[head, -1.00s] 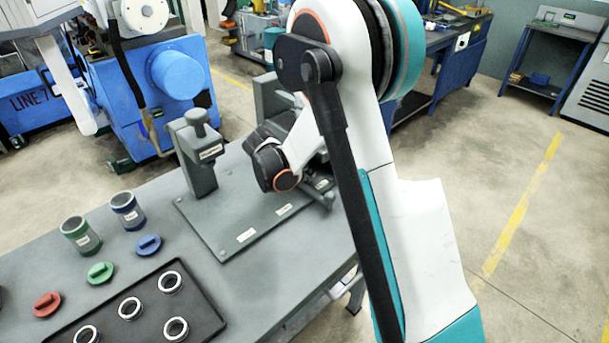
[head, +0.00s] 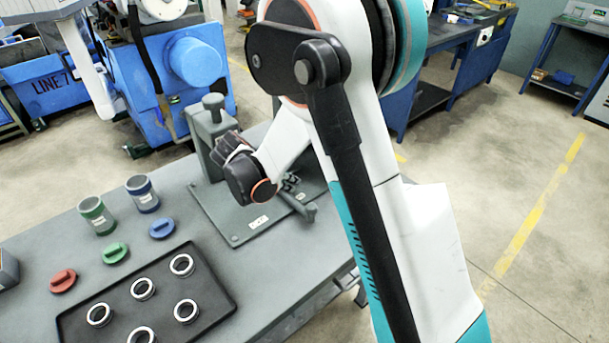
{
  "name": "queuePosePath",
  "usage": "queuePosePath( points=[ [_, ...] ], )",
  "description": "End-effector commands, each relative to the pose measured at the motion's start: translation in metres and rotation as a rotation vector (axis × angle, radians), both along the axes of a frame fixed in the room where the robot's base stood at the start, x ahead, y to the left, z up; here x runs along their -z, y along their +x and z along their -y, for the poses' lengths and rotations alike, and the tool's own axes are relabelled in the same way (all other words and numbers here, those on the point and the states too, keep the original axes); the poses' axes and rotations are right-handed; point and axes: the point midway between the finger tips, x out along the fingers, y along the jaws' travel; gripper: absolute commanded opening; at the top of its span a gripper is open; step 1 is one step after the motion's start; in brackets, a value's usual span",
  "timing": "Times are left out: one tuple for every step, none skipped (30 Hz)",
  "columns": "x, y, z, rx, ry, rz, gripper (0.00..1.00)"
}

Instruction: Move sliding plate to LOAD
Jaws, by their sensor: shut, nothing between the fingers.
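The grey ring-grinder fixture stands on the bench, with a flat base plate (head: 226,222) and an upright post (head: 205,140) with a knobbed top. A small pale label (head: 258,222) lies on the plate; its text is too small to read. A grey handle-like part (head: 305,208) shows at the plate's right side. I cannot tell which part is the sliding plate, and my arm hides the middle of the fixture. My gripper (head: 229,147) is shut and empty, just right of the post and above the base plate. I cannot tell whether it touches anything.
A black tray (head: 215,318) with several metal rings lies at the front. Green (head: 97,215) and blue (head: 142,193) cups stand left of the fixture, near red (head: 63,281), green (head: 115,252) and blue (head: 161,228) knobbed pieces. A blue machine (head: 190,65) stands behind the bench.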

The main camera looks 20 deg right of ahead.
Motion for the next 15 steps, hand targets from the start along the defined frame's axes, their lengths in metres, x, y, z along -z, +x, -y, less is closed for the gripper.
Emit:
queuePosePath(
  points=[
    [0.001, -0.003, -0.008, -0.003, 0.001, 0.0, 0.0],
    [0.0, -0.004, -0.012, -0.003, 0.001, 0.0, 0.0],
    [0.0, -0.005, -0.017, -0.003, 0.001, 0.0, 0.0],
    [0.0, -0.007, -0.02, -0.003, 0.001, 0.0, 0.0],
    [0.0, -0.008, -0.022, -0.001, 0.0, 0.0, 0.0],
    [0.0, -0.009, -0.025, 0.0, 0.0, 0.0, 0.0],
    [0.0, -0.009, -0.026, 0.0, 0.0, 0.0, 0.0],
    [0.0, -0.01, -0.028, 0.0, 0.0, 0.0, 0.0],
    [0.0, -0.01, -0.03, 0.0, 0.0, 0.0, 0.0],
    [0.0, -0.011, -0.03, 0.0, 0.0, 0.0, 0.0],
    [0.0, -0.011, -0.031, 0.0, 0.0, 0.0, 0.0],
    [0.0, -0.011, -0.032, 0.0, 0.0, 0.0, 0.0],
    [0.0, -0.011, -0.032, 0.0, 0.0, 0.0, 0.0],
    [0.0, -0.011, -0.032, 0.0, 0.0, 0.0, 0.0],
    [0.0, -0.011, -0.032, 0.0, 0.0, 0.0, 0.0]
  ],
)
